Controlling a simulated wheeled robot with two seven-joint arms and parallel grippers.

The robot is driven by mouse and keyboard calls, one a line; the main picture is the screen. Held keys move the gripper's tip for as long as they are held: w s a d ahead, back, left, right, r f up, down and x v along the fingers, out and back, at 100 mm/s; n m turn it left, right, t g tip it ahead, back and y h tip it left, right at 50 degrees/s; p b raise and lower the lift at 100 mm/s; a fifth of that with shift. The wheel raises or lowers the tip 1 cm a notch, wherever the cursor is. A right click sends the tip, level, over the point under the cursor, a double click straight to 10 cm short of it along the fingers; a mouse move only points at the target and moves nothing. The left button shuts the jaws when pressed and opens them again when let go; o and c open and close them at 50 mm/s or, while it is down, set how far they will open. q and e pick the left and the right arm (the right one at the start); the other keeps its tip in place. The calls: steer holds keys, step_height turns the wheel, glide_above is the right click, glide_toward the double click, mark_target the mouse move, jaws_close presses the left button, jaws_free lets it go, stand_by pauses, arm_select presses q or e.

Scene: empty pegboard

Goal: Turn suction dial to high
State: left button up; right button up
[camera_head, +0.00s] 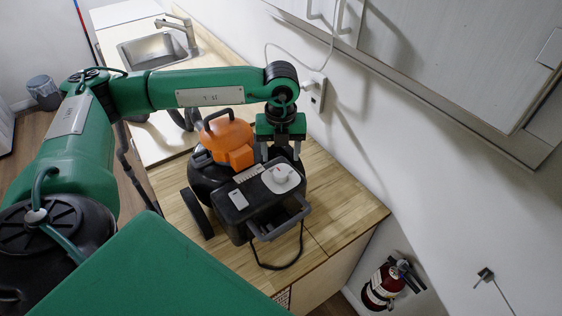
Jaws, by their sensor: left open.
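A black suction machine (238,212) with an orange part (228,140) at its back stands on the wooden counter. A round white dial (282,180) sits on its top, near the right side. The dial's markings are too small to read, so its setting cannot be told. My left gripper (281,153) points down with its two fingers apart. In the picture it is just above the dial, at its back edge; I cannot tell whether it touches it. Nothing shows between the fingers. My right gripper is not in view.
The wooden counter (345,212) is clear to the right of the machine. A wall with an outlet (317,92) and a cabinet (455,55) rises close on the right. A sink (155,50) lies at the back. A fire extinguisher (383,284) is below the counter.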

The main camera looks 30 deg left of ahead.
mark_target(281, 172)
arm_select(q)
step_height(281, 172, down, 6)
steer(key=shift+w+a+r+p, duration=0.1)
steer(key=shift+r+p, duration=0.1)
steer(key=shift+p, duration=0.9)
steer(key=shift+f, duration=0.55)
steer(key=c, duration=1)
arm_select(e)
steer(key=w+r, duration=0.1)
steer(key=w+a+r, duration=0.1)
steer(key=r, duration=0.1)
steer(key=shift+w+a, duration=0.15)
